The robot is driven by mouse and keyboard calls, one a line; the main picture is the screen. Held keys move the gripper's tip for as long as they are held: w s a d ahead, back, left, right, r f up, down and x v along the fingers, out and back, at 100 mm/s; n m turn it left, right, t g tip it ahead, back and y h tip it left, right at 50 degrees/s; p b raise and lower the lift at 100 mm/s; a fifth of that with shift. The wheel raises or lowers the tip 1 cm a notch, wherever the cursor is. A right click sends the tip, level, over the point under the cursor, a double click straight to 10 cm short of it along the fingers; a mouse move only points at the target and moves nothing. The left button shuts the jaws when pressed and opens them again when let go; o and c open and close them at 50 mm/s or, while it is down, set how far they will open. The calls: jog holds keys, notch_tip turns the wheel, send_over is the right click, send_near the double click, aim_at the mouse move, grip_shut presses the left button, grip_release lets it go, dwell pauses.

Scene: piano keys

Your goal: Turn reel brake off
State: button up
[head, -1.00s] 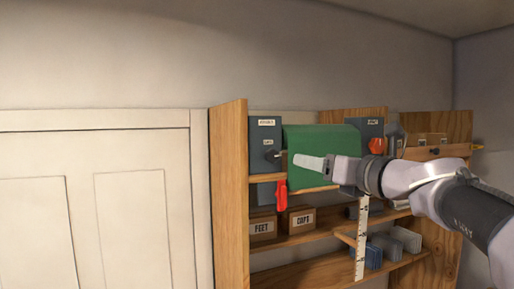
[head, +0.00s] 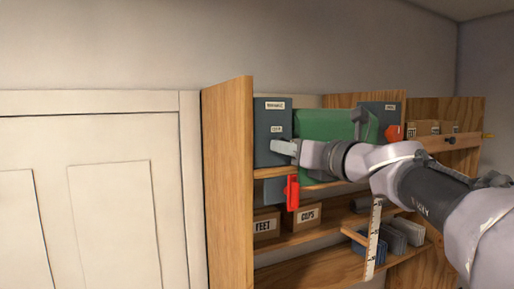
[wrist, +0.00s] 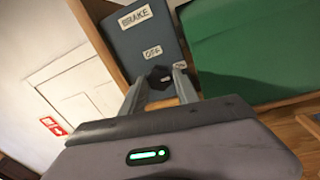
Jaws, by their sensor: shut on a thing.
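The brake box (head: 272,120) is a blue-grey panel at the left end of the wooden shelf in the head view. In the wrist view the box (wrist: 145,40) carries the labels "BRAKE" and, lower down, "OFF" (wrist: 152,52). A dark knob (wrist: 158,77) sits at its lower part, between my fingers. My gripper (wrist: 159,80) is shut on this knob. In the head view my gripper (head: 285,147) reaches the front of the box from the right, and its fingers hide the knob there.
Brown boxes (head: 266,226) sit on the lower shelf. A white cabinet (head: 110,190) stands left of the shelf's side board.

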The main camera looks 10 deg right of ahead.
grip_shut()
jog(key=n+b, duration=0.2)
jog(key=n, duration=0.3)
jog(key=n+h+b, duration=0.1)
jog(key=n+b, duration=0.2)
jog(key=n, duration=0.3)
jog(key=n+h+b, duration=0.1)
jog(key=n+b, duration=0.2)
jog(key=n, duration=0.2)
jog(key=shift+s+a+r+n, duration=0.1)
jog(key=shift+a+r+n, duration=0.05)
jog(key=shift+r+n, duration=0.2)
dwell(0.6)
